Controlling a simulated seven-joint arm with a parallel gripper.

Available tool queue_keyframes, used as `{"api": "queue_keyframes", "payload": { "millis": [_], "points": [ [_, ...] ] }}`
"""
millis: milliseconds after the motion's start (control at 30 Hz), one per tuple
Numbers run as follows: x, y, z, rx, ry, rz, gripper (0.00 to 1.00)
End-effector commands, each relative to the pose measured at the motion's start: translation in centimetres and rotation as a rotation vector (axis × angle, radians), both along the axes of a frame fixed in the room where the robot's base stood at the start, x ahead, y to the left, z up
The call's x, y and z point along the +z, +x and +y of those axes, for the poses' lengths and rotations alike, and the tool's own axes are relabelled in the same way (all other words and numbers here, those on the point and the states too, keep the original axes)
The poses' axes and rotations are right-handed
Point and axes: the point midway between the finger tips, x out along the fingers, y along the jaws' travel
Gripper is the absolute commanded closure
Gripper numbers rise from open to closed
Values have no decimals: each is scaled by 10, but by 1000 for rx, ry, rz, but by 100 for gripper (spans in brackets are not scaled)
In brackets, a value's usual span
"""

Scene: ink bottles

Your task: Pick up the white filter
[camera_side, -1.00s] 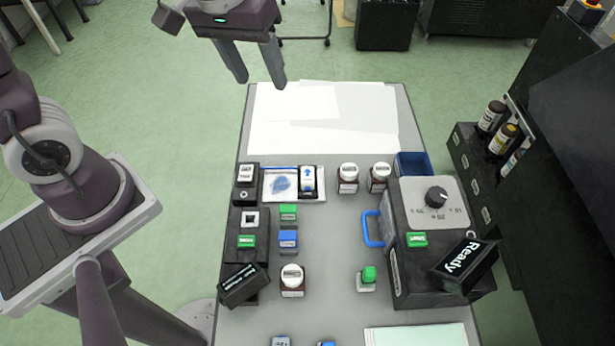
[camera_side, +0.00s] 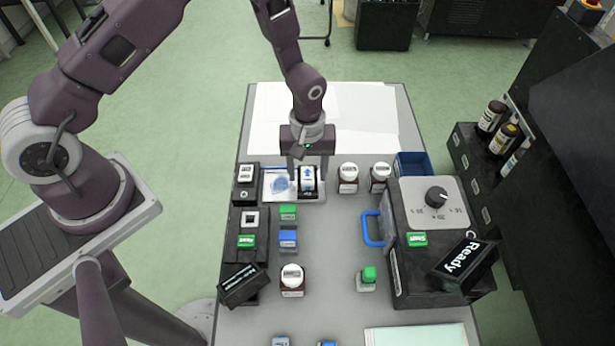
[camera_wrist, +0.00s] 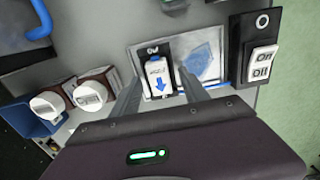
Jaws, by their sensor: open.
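The white filter (camera_side: 308,184) is a small white block with a blue arrow, set in a black holder (camera_wrist: 149,48) on a pale tray (camera_side: 267,194). The filter also shows in the wrist view (camera_wrist: 158,73). My gripper (camera_side: 307,181) is open, low over the tray, with one finger on each side of the filter. In the wrist view my gripper (camera_wrist: 160,88) shows its two fingers apart, with the filter between them. I cannot tell whether either finger touches it.
A blue-patterned slide (camera_side: 280,185) lies left of the filter. An On/Off switch box (camera_side: 245,173) stands further left. Two white-capped bottles (camera_side: 348,178) (camera_side: 379,177) stand to the right, near a blue bin (camera_side: 414,164). White sheets (camera_side: 375,110) cover the far table.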

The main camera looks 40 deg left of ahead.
Motion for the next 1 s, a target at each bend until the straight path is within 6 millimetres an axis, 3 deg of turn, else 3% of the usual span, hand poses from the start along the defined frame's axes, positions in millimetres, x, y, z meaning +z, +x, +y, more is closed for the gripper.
{"api": "queue_keyframes", "payload": {
  "millis": [133,400,700,1000],
  "points": [
    [1,0,0,0,0,0,51],
    [1,0,0,-1,1,-1,100],
    [7,1,0,-1,0,-3,100],
    [78,1,0,0,0,-6,100]
  ]
}}
